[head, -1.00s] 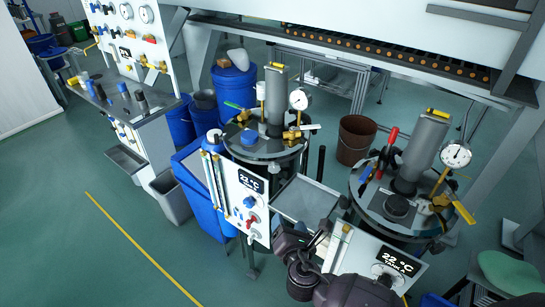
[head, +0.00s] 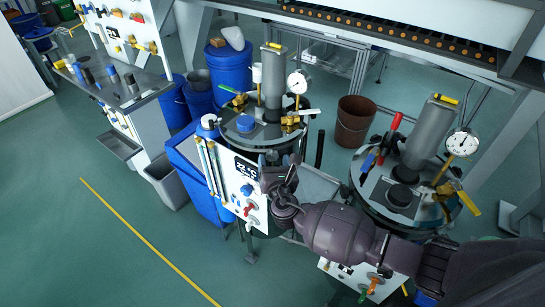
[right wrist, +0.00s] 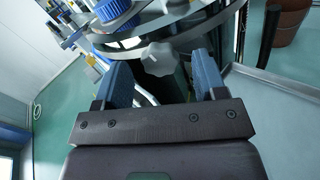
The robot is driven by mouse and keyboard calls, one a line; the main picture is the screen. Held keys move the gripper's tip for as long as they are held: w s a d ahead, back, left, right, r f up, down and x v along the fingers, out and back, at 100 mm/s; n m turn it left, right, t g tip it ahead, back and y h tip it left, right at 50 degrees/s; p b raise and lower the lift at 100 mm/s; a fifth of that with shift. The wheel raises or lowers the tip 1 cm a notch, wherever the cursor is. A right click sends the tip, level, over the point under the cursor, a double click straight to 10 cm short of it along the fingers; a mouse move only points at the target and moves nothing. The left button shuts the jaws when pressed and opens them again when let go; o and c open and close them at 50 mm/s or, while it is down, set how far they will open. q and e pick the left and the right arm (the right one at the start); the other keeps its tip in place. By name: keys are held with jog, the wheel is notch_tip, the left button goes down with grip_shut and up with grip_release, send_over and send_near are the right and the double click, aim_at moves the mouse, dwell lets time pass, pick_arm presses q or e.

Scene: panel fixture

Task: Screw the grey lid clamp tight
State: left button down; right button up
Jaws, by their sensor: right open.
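The grey lid clamp shows in the right wrist view as a pale grey lobed knob (right wrist: 160,59) at the rim of the left tank's round lid (right wrist: 120,50). My right gripper (head: 279,172) is at the front of that lid (head: 238,136) in the head view. In the right wrist view its two blue-grey fingers stand apart, one to each side of the knob, and the gripper is open. I cannot tell whether the fingers touch the knob. In the head view the knob is hidden behind the gripper. My left gripper is not in view.
A white panel with a temperature display (head: 246,167) hangs in front of the left tank. A second tank (head: 372,190) with a red-handled valve and a gauge (head: 462,143) stands right, behind my right arm. A brown bucket (head: 353,125) stands between. The floor at left is clear.

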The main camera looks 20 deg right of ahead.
jog(key=shift+w+d, duration=0.1)
jog(key=shift+w, duration=0.8)
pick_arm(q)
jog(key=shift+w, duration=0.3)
pick_arm(e)
jog(key=shift+w, duration=0.25)
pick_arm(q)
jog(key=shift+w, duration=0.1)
pick_arm(e)
jog(key=shift+c, duration=0.3)
